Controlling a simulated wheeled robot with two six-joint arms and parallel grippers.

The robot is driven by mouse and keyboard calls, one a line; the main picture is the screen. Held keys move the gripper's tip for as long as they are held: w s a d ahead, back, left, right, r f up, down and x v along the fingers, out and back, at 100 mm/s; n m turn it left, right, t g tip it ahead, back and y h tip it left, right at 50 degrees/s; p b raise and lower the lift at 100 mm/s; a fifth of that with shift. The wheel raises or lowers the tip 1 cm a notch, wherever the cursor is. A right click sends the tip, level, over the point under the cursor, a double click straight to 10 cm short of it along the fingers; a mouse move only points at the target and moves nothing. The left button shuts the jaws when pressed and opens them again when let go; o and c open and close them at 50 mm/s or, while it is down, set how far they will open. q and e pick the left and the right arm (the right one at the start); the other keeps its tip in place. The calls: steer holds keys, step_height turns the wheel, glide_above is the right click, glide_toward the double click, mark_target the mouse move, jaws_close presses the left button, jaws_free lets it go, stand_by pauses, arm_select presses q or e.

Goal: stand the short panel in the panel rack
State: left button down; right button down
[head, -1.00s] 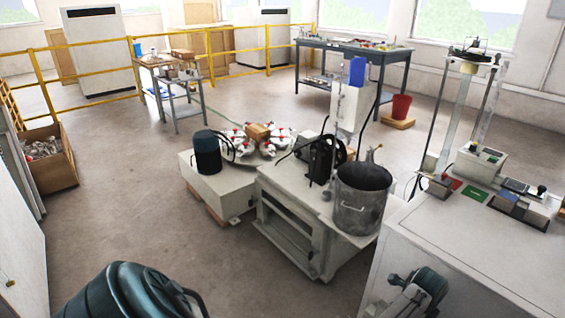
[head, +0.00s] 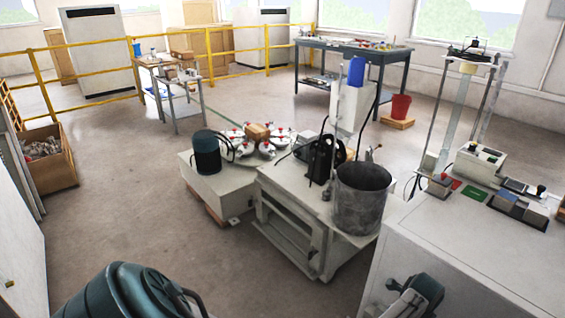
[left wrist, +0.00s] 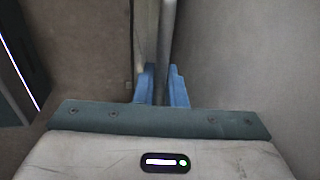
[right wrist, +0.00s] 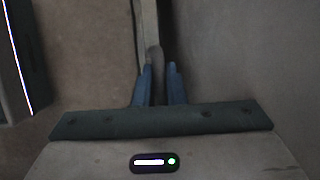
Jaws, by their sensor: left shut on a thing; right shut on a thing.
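In the left wrist view my left gripper (left wrist: 161,88) has its blue fingers closed on a narrow grey upright edge (left wrist: 169,38), which looks like the short panel seen edge-on. In the right wrist view my right gripper (right wrist: 158,86) is closed the same way on a similar grey edge (right wrist: 154,56). The panel's full outline is hidden. I cannot pick out the panel rack with certainty in any view.
A white bench (head: 290,188) with a grey metal pot (head: 361,205) stands ahead. A white counter (head: 440,235) is close on the right. A wooden bin (head: 50,170) and a white cabinet front (head: 22,235) are at the left. The floor (head: 120,215) between is clear.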

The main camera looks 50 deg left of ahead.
arm_select(q)
steer(key=shift+f, duration=0.15)
arm_select(e)
steer(key=shift+f, duration=0.1)
arm_select(q)
steer(key=shift+f, duration=0.35)
arm_select(e)
steer(key=shift+f, duration=0.35)
arm_select(q)
steer(key=shift+f, duration=0.3)
arm_select(e)
steer(key=shift+f, duration=0.35)
arm_select(q)
steer(key=shift+w, duration=0.1)
steer(key=c, duration=1.6)
jaws_free()
arm_select(e)
steer(key=c, duration=1.6)
jaws_free()
steer(key=shift+r, duration=0.1)
arm_select(q)
steer(key=shift+o, duration=0.2)
arm_select(e)
steer(key=shift+o, duration=0.2)
arm_select(q)
steer(key=shift+r, duration=0.1)
